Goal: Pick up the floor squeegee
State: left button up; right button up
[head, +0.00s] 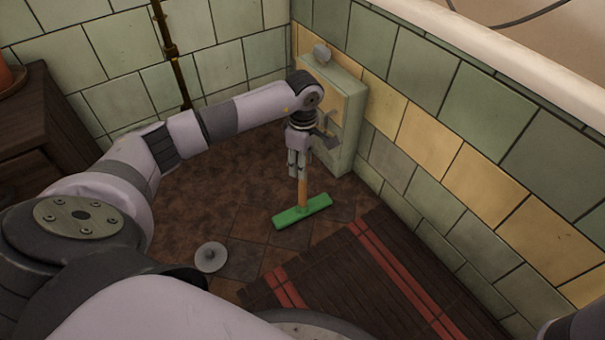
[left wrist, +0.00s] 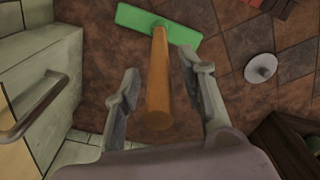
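The floor squeegee has a green head (head: 303,211) resting on the tiled floor and an orange wooden handle (head: 302,190) standing up from it. My left gripper (head: 298,170) points down over the handle in the head view. In the left wrist view the handle (left wrist: 160,85) stands between the two spread fingers of my left gripper (left wrist: 160,85), with gaps on both sides. The green head (left wrist: 158,24) lies beyond the fingertips. The gripper is open. The upper part of the handle is hidden by the gripper in the head view. My right gripper is not in view.
A pale green cabinet (head: 350,115) with a metal handle (left wrist: 38,108) stands close beside my left gripper, against the tiled wall. A round grey disc (head: 211,257) lies on the floor. A dark slatted mat (head: 370,285) lies in front, and a wooden cabinet (head: 45,120) stands at left.

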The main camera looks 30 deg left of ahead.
pick_arm(q)
grip_shut()
dwell(0.7)
